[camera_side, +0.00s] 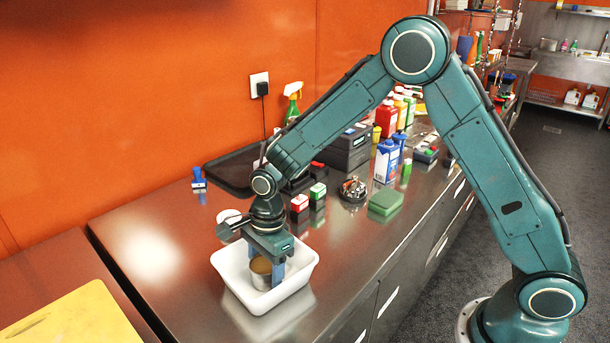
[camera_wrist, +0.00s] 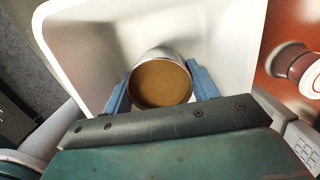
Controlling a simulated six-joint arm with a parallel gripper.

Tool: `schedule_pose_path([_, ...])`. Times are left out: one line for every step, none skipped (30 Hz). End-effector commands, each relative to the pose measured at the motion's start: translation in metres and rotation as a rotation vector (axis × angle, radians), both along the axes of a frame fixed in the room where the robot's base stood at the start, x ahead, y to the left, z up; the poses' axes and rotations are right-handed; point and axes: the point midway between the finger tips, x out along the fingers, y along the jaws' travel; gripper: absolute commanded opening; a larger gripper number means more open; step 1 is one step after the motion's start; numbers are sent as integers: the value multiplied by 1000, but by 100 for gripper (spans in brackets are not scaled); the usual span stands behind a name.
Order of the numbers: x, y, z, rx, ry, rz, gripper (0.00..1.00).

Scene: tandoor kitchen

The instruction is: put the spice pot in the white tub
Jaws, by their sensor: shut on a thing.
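The spice pot (camera_side: 261,271) is a small round metal pot with a brown top. My gripper (camera_side: 270,275) is shut on it and points down into the white tub (camera_side: 301,275). In the wrist view the spice pot (camera_wrist: 161,83) sits between the two blue fingers of my gripper (camera_wrist: 160,92). The white tub (camera_wrist: 85,40) surrounds it there. The pot is inside the tub's walls; I cannot tell whether its base touches the tub floor.
Small red and green boxes (camera_side: 300,203) stand behind the tub, with a metal bell-like item (camera_side: 353,188) and a green block (camera_side: 385,202) to the right. A yellow board (camera_side: 75,322) lies at lower left. The steel counter left of the tub (camera_side: 150,255) is clear.

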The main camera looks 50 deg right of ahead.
Motion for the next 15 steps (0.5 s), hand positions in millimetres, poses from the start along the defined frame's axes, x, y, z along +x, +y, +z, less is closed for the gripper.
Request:
schedule_pose_path([0,0,-1,0,0,0,62])
schedule_pose_path([0,0,-1,0,0,0,68])
schedule_pose_path([0,0,-1,0,0,0,76])
schedule_pose_path([0,0,-1,0,0,0,80])
schedule_pose_path([0,0,-1,0,0,0,80])
schedule_pose_path([0,0,0,0,0,0,80])
schedule_pose_path([0,0,0,0,0,0,80])
schedule_pose_path([0,0,0,0,0,0,80])
schedule_pose_path([0,0,0,0,0,0,80])
schedule_pose_path([0,0,0,0,0,0,80])
schedule_pose_path([0,0,0,0,0,0,80])
schedule_pose_path([0,0,0,0,0,0,80])
schedule_pose_path([0,0,0,0,0,0,80])
schedule_pose_path([0,0,0,0,0,0,80])
schedule_pose_path([0,0,1,0,-1,0,80])
